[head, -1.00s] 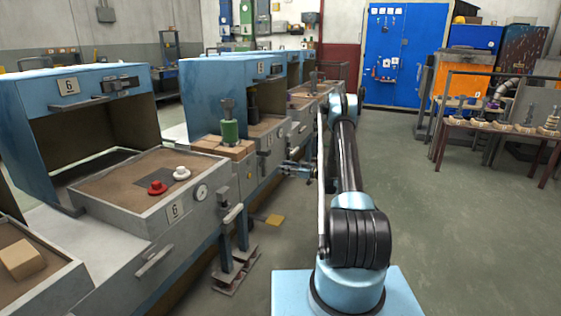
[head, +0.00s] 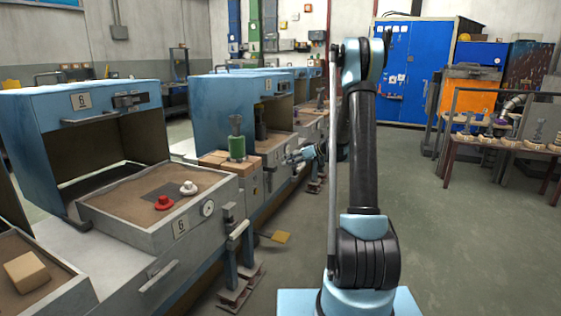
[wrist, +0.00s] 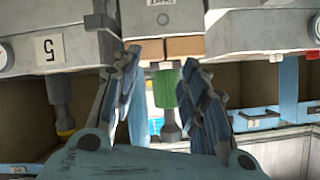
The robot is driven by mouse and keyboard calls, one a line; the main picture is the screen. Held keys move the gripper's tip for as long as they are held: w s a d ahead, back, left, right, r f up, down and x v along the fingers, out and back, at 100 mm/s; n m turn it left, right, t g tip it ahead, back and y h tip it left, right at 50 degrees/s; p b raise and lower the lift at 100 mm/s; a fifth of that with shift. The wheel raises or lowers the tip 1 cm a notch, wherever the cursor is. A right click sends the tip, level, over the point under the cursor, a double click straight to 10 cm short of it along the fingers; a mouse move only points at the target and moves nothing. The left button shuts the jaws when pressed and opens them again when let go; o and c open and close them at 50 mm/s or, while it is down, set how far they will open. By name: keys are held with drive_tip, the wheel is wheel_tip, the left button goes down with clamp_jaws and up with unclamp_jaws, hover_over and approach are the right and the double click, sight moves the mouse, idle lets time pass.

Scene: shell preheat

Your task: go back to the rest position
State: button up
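My arm rises on the right of the row of blue ovens in the head view, with its elbow high. My gripper (head: 303,155) hangs in the air to the right of the green cylinder (head: 237,147) and apart from it. In the wrist view my two fingers (wrist: 160,65) are spread, with nothing held between them. The green cylinder (wrist: 163,90) shows in the gap behind them, upside down in the picture. In the head view it stands upright on a tan brick block with a grey part on top.
An open blue oven numbered 6 (head: 84,101) has its sand tray (head: 205,226) pulled out, bearing a red piece (head: 164,203) and a white piece (head: 188,188). A yellow pedal (head: 281,237) sticks out low at the front. The floor (head: 450,240) to the right is open.

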drive_tip(key=s+d+r+m+g+h, duration=0.1)
drive_tip(key=s+r+h, duration=0.15)
drive_tip(key=s, duration=0.65)
drive_tip(key=s+d+r+m+h, duration=0.1)
drive_tip(key=s+d+r+m, duration=0.15)
drive_tip(key=s, duration=0.65)
drive_tip(key=s+r+m+g+h, duration=0.1)
drive_tip(key=s+r+h, duration=0.15)
drive_tip(key=s, duration=0.65)
drive_tip(key=s+d+f+m+h, duration=0.1)
drive_tip(key=s+d+f+h, duration=0.1)
drive_tip(key=s, duration=0.6)
drive_tip(key=s+d+f+m+h, duration=0.1)
drive_tip(key=s+d+f, duration=0.3)
drive_tip(key=s, duration=0.5)
drive_tip(key=s+d+f+m+h, duration=0.2)
drive_tip(key=s+d, duration=0.3)
drive_tip(key=s, duration=0.4)
drive_tip(key=shift+s+f+m+g+h, duration=0.25)
drive_tip(key=shift+f+m+g+h, duration=0.05)
drive_tip(key=shift+f+m, duration=0.3)
drive_tip(key=shift+w+f, duration=0.25)
drive_tip(key=shift+w, duration=0.2)
